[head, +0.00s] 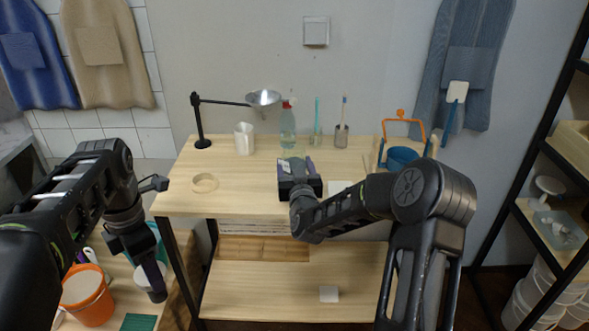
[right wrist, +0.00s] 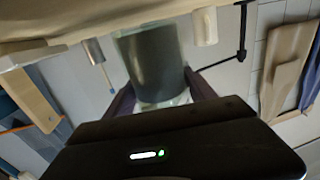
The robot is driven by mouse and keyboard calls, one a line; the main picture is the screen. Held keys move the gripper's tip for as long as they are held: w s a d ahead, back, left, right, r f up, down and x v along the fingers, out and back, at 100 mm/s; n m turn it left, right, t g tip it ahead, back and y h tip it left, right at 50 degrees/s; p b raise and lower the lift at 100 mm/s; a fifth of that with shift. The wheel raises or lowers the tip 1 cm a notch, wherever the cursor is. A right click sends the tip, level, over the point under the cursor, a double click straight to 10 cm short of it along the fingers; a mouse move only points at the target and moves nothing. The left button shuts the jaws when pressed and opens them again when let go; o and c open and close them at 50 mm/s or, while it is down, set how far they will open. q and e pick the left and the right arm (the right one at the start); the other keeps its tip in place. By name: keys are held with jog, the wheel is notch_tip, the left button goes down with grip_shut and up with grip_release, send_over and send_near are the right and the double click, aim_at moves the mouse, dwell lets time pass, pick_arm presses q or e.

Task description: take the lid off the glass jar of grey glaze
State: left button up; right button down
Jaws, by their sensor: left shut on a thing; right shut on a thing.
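The glass jar of grey glaze (right wrist: 150,60) fills the middle of the right wrist view, grey inside with a clear band near the gripper. In the head view its pale glass (head: 293,155) shows just behind my right gripper (head: 299,178), on the table. My right gripper is shut on the jar, its purple fingers on either side. My left gripper (head: 152,280) is low at the left, off the table's front left corner, shut on a pale round thing (head: 148,274) that looks like the lid, partly hidden by a finger. The jar's mouth is not clearly seen.
An orange bucket (head: 88,298) stands low at the left. The table's left front is mostly clear.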

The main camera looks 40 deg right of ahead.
pick_arm(q)
jog(key=shift+r, duration=0.1)
pick_arm(e)
jog(key=shift+f, duration=0.65)
pick_arm(q)
jog(key=shift+f, duration=0.2)
pick_arm(e)
jog(key=shift+f, duration=0.1)
jog(key=shift+c, duration=1.5)
grip_release()
jog(key=shift+f, duration=0.1)
pick_arm(q)
jog(key=shift+r, duration=0.1)
jog(key=shift+r, duration=0.15)
pick_arm(e)
jog(key=shift+r, duration=0.2)
pick_arm(q)
jog(key=shift+f, duration=0.2)
pick_arm(e)
jog(key=shift+s+a+f, duration=0.1)
jog(key=shift+s+a, duration=0.05)
jog(key=shift+s, duration=0.15)
pick_arm(q)
notch_tip(320, 180, down, 2)
jog(key=shift+b, duration=1.1)
pick_arm(e)
jog(key=v, duration=1.1)
